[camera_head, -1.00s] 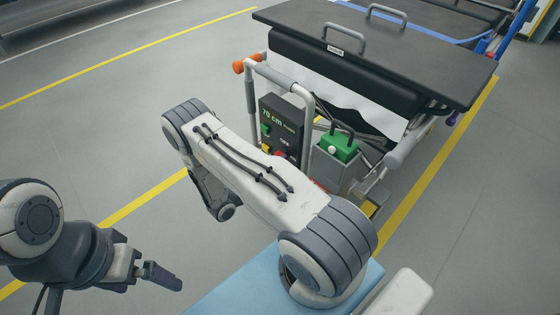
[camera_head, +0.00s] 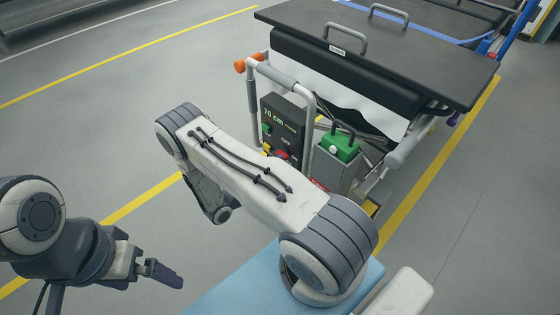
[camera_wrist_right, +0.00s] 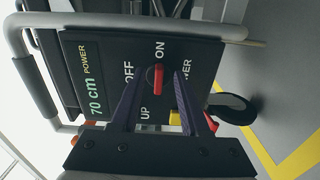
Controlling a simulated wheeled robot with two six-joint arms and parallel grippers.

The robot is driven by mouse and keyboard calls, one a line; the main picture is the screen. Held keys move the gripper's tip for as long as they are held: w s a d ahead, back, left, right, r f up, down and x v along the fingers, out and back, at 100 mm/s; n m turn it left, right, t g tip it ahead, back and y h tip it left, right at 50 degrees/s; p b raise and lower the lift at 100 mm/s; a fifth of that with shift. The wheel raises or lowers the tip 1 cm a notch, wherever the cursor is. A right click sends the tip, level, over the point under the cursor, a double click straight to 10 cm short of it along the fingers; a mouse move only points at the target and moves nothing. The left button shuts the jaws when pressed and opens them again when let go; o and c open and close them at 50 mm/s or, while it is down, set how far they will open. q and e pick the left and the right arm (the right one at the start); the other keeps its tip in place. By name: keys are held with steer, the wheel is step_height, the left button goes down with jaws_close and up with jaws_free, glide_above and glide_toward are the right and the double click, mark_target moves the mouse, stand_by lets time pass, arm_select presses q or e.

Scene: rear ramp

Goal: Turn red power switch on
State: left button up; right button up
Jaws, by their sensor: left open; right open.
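The red power switch (camera_wrist_right: 158,82) is a small upright red bar on the dark control panel (camera_wrist_right: 100,75), between OFF and ON lettering in the right wrist view. My right gripper (camera_wrist_right: 160,74) is open. Its two dark purple fingers frame the switch in that view, one on each side; I cannot tell whether they touch it. In the head view the panel (camera_head: 283,122) reads 70 cm, with red and yellow parts low on it; my right arm hides my right gripper. My left gripper (camera_head: 163,273) is open and empty at the lower left, far from the panel.
A grey tubular frame (camera_head: 310,97) with orange knobs (camera_head: 239,66) stands around the panel. A green-topped box (camera_head: 340,147) is beside it. A black ramp platform (camera_head: 400,50) with handles lies behind. The grey floor at left is clear, with yellow lines.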

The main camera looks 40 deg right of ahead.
steer(key=a+p, duration=0.1)
steer(key=a, duration=0.7)
steer(key=shift+s+a, duration=0.35)
steer(key=s+a+r+g+y, duration=0.2)
steer(key=a+r+y, duration=0.15)
steer(key=r, duration=0.35)
steer(key=s+a+r+g+y, duration=0.2)
steer(key=a+r+y, duration=0.1)
steer(key=a+r, duration=0.3)
steer(key=s+a+r+n+t+y, duration=0.2)
steer(key=s+a+r+n+y, duration=0.4)
steer(key=s+a+r+y, duration=0.7)
step_height(320, 180, up, 37)
steer(key=s+p, duration=0.1)
steer(key=p, duration=3.6)
steer(key=shift+s+p, duration=0.25)
steer(key=shift+p, duration=0.05)
